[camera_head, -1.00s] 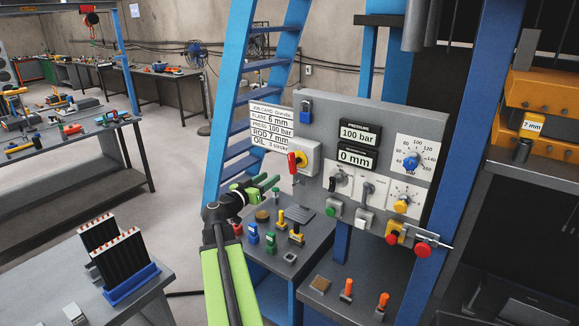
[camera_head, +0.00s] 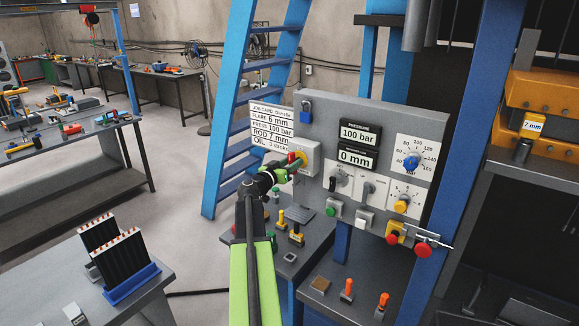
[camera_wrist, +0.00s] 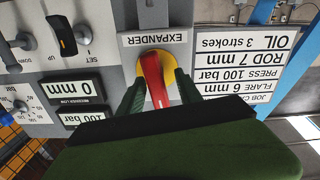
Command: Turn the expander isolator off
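The expander isolator is a red handle (camera_wrist: 154,80) on a yellow round plate, under an "EXPANDER" label (camera_wrist: 157,39) that reads upside down in the wrist view. In the head view its red and yellow parts (camera_head: 301,157) show at the left of the grey panel, partly covered by my gripper (camera_head: 286,168). In the wrist view the two green fingers of my gripper (camera_wrist: 160,77) stand apart, one on each side of the red handle. The handle lies between them, slightly tilted; I cannot tell whether either finger touches it. The handle's lower end is hidden behind my gripper.
A job card (camera_head: 270,126) hangs at left. A bench with small tools lies below.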

